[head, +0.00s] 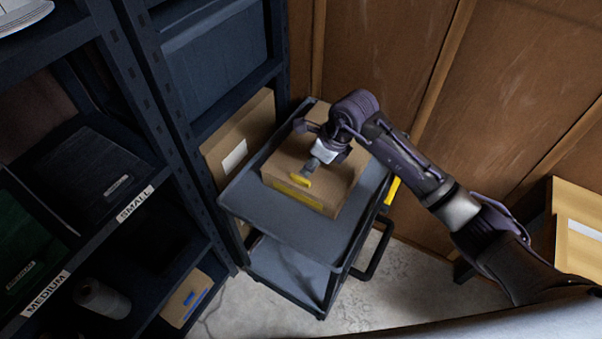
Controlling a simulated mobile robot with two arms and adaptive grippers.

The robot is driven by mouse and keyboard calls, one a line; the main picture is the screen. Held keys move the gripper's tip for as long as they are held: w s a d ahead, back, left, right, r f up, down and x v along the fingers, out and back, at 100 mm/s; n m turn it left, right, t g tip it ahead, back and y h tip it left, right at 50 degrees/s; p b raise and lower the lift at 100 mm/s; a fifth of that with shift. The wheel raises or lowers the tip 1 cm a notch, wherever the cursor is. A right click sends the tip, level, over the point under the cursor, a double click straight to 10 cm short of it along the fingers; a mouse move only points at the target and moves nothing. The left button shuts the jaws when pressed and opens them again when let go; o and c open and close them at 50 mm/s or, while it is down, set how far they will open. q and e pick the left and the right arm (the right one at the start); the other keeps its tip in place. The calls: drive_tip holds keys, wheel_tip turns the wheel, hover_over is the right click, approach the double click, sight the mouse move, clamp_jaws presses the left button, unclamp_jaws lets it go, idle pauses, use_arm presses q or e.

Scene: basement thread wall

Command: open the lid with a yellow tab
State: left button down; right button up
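A brown cardboard box (341,189) sits on the top shelf of a grey cart. A small yellow tab (302,180) shows at the front edge of its lid, above a yellow strip (298,194) on the front side. The lid looks down flat, though the gripper hides part of it. My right gripper (310,167) is over the box, its grey tip pointing down at the yellow tab, very close to it. I cannot tell whether it touches the tab or whether its fingers are open or shut. My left gripper is out of view.
The cart (290,227) has a lower shelf (290,272) and a dark handle at right. Dark shelving (165,130) labelled SMALL and MEDIUM stands close at left. Another cardboard box (238,140) is behind the cart. Brown wall panels rise behind; concrete floor (385,290) is clear at front right.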

sight(300, 178)
drive_tip(key=x, duration=0.8)
drive_tip(key=shift+p, duration=0.4)
clamp_jaws()
